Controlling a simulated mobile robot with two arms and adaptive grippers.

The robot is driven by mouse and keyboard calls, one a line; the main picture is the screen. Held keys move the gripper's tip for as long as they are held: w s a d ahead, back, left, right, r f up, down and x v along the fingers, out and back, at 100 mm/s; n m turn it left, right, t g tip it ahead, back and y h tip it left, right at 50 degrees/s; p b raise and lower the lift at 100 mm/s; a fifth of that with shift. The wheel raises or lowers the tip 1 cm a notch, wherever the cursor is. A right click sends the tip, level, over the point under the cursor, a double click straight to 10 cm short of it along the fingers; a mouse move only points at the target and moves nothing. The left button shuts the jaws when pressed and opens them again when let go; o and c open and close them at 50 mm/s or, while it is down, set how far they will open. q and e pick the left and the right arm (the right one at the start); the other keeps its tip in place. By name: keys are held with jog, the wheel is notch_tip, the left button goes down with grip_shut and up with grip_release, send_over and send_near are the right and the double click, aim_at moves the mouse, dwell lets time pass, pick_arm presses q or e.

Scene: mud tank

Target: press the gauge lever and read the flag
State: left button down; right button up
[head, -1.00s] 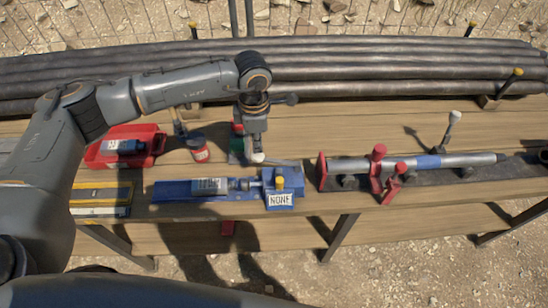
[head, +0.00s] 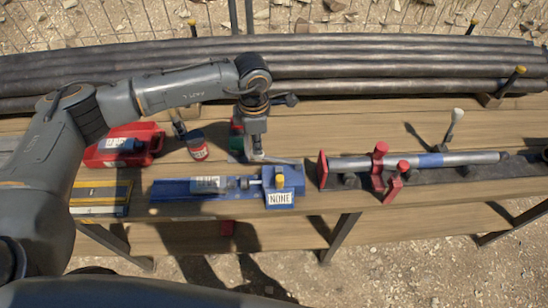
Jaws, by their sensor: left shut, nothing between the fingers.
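The blue gauge fixture (head: 172,191) lies along the front of the bench, with a clear and grey cylinder (head: 208,185) in its bed. Its right-hand block carries a white flag reading "NONE" (head: 280,199) and a yellow knob (head: 279,178). A thin grey bar (head: 284,161), which looks like the lever, sits at the back of that block. My left gripper (head: 257,156) is shut and empty, pointing down at the bar's left end. Whether it touches the bar I cannot tell. My right gripper is not in view.
A red tray (head: 151,146) and a red-and-dark can (head: 197,147) stand to the left. A metal rod (head: 470,159) in a red clamp (head: 379,165) lies to the right. Long dark pipes (head: 400,72) run along the back.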

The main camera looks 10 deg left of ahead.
pick_arm(q)
jog(key=shift+f+b, duration=1.65)
jog(key=shift+f, duration=0.25)
jog(key=shift+r, duration=0.1)
jog(key=shift+r+p, duration=1.45)
jog(key=shift+r, duration=1.3)
notch_tip(320, 180, up, 6)
jog(key=shift+f+p, duration=0.2)
jog(key=shift+p, duration=0.95)
